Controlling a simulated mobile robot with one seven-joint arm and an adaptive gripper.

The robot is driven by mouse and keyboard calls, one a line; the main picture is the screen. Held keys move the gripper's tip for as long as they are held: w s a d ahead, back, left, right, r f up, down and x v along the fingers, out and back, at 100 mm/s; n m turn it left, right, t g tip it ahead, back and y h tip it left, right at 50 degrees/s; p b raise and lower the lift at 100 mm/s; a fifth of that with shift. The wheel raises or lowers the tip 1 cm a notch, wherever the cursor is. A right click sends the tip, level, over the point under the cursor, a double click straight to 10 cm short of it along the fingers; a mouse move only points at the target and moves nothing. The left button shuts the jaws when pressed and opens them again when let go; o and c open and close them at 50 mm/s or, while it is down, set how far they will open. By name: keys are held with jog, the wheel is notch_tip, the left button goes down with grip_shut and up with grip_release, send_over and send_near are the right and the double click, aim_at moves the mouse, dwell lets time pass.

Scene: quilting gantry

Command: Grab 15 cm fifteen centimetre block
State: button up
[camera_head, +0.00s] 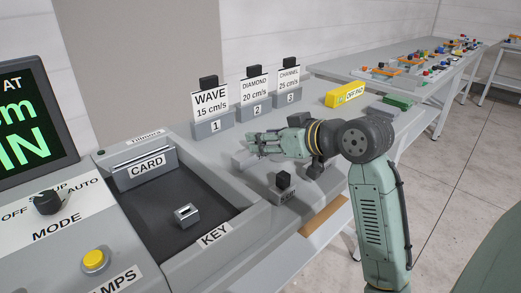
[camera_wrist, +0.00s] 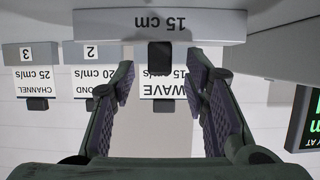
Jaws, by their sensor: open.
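The 15 cm block is a wide grey block with a black knob, seen upside down in the wrist view (camera_wrist: 105,25). I cannot tell whether the fingers touch the knob.
Placards WAVE (camera_head: 211,105), DIAMOND and CHANNEL stand behind. A console tray (camera_head: 185,255) is at left. A yellow pad block (camera_head: 345,94) and green block (camera_head: 398,102) lie at right.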

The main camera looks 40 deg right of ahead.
grip_shut()
dwell(0.4)
